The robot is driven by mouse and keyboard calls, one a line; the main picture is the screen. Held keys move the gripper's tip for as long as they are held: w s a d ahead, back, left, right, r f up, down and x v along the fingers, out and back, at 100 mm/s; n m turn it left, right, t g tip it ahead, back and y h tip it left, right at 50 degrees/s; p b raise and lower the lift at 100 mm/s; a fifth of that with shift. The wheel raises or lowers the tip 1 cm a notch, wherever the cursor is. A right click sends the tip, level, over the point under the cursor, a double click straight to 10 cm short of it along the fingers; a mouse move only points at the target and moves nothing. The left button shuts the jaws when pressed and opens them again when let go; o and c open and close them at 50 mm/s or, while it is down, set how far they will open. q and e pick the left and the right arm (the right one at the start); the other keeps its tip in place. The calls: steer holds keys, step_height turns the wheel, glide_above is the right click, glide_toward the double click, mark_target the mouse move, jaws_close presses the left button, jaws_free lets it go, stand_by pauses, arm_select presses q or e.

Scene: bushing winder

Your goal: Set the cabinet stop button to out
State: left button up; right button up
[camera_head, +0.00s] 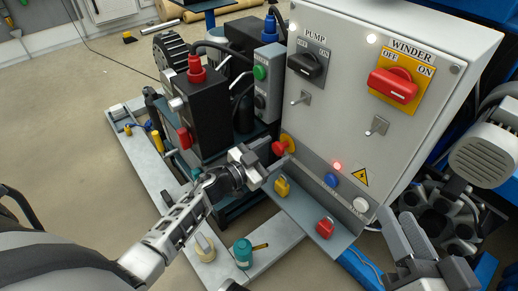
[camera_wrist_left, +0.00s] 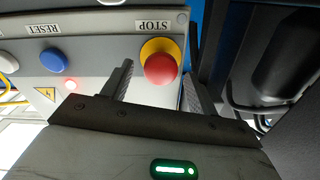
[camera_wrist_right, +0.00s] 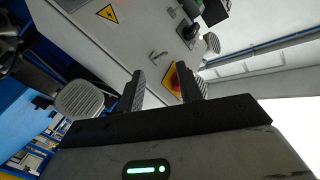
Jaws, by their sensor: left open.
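The cabinet stop button (camera_head: 284,146) is a red mushroom head on a yellow ring, low on the left of the grey cabinet front (camera_head: 340,120). In the left wrist view the red head (camera_wrist_left: 161,69) sits under the STOP label, between and beyond the two fingers. My left gripper (camera_head: 268,162) is open, right in front of the button; I cannot tell whether a finger touches it. Whether the button is in or out is not clear. My right gripper (camera_head: 412,232) is open and empty at the lower right, in front of the cabinet's right side.
Beside the stop button are a blue reset button (camera_head: 330,180), a lit red lamp (camera_head: 337,166) and a white button (camera_head: 360,204). Red WINDER (camera_head: 393,86) and black PUMP (camera_head: 307,66) switches are above. A ledge with padlocks (camera_head: 325,228) juts out below.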

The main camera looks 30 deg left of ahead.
arm_select(q)
steer(key=p+v, duration=0.4)
steer(key=v, duration=1.1)
steer(key=shift+s, duration=0.4)
arm_select(e)
steer(key=shift+s+d+f+n+g+h, duration=0.1)
steer(key=shift+d+f+n+g+h, duration=0.2)
steer(key=shift+f, duration=0.25)
steer(key=shift+s+d+f+n+g+h, duration=0.1)
steer(key=shift+d+f+n+g+h, duration=0.1)
steer(key=shift+f+n+g+h, duration=0.25)
arm_select(q)
steer(key=shift+a, duration=0.1)
